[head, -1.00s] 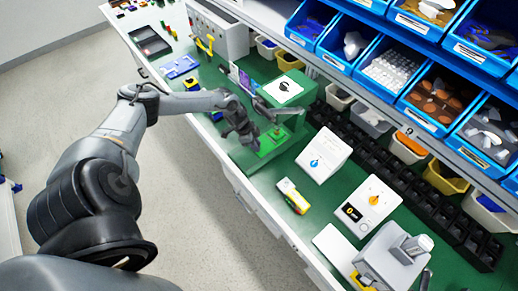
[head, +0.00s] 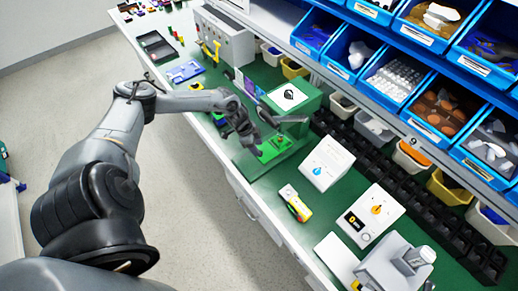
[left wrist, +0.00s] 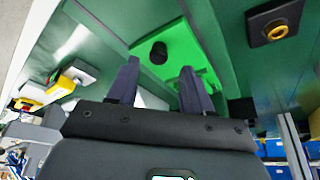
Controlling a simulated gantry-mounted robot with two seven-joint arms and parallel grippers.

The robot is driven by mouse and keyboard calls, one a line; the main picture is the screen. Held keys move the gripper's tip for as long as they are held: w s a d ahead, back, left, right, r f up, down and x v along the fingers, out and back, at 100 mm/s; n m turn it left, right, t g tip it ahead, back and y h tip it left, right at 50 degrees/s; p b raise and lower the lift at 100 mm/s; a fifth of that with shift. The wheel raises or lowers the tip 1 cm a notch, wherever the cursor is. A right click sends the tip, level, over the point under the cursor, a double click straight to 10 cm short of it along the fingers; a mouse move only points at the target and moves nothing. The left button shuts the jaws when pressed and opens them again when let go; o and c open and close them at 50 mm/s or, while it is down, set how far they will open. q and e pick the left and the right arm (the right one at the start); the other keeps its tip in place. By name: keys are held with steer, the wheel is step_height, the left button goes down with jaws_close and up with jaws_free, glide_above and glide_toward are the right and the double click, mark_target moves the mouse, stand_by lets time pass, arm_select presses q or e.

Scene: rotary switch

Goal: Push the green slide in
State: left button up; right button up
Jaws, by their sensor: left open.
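The bright green slide (head: 274,147) lies on a darker green base beside the green box (head: 292,93) at the middle of the bench. In the left wrist view the bright green slide (left wrist: 178,45) carries a round black knob (left wrist: 158,53). My left gripper (head: 257,146) is at the left side of the slide, pointing down toward the bench. In the left wrist view its two fingers (left wrist: 158,72) are apart with nothing held between them, and the knob shows beyond the gap. I cannot tell whether a finger touches the slide. My right gripper is not in view.
A yellow and red device (head: 296,204) lies near the front edge. Blue bins (head: 392,75) line the back. A grey control box (head: 224,38) stands farther left.

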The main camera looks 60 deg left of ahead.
arm_select(q)
steer(key=v, duration=0.7)
steer(key=shift+r+p, duration=0.3)
steer(key=shift+p, duration=0.05)
